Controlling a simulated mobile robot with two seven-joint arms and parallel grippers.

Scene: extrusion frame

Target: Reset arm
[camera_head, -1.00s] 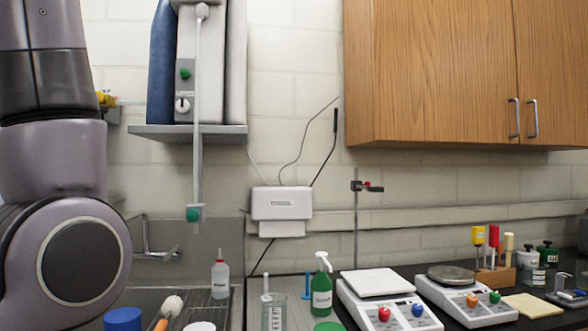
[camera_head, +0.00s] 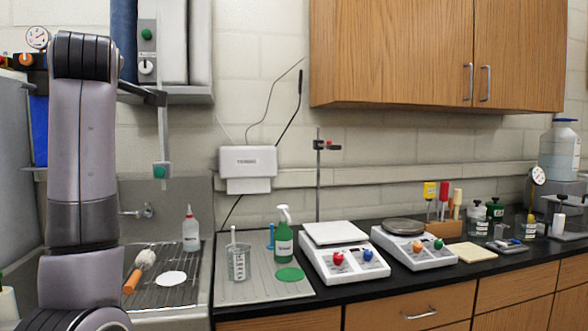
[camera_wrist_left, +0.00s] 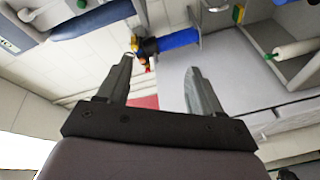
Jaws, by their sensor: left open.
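My left arm (camera_head: 84,150) stands upright at the left of the head view, in front of the sink area. Its gripper is outside that view. In the left wrist view my left gripper (camera_wrist_left: 158,85) is open, with its two fingers well apart and nothing between them. Beyond the fingertips are a light wall and a blue cylinder (camera_wrist_left: 178,40), apart from the gripper. My right arm and gripper do not show.
A black counter carries two balances (camera_head: 342,262), (camera_head: 412,248), a green spray bottle (camera_head: 284,240) and a glass beaker (camera_head: 238,262). A brush with an orange handle (camera_head: 132,280) lies by the sink's drainboard. A wooden cabinet (camera_head: 400,50) hangs above.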

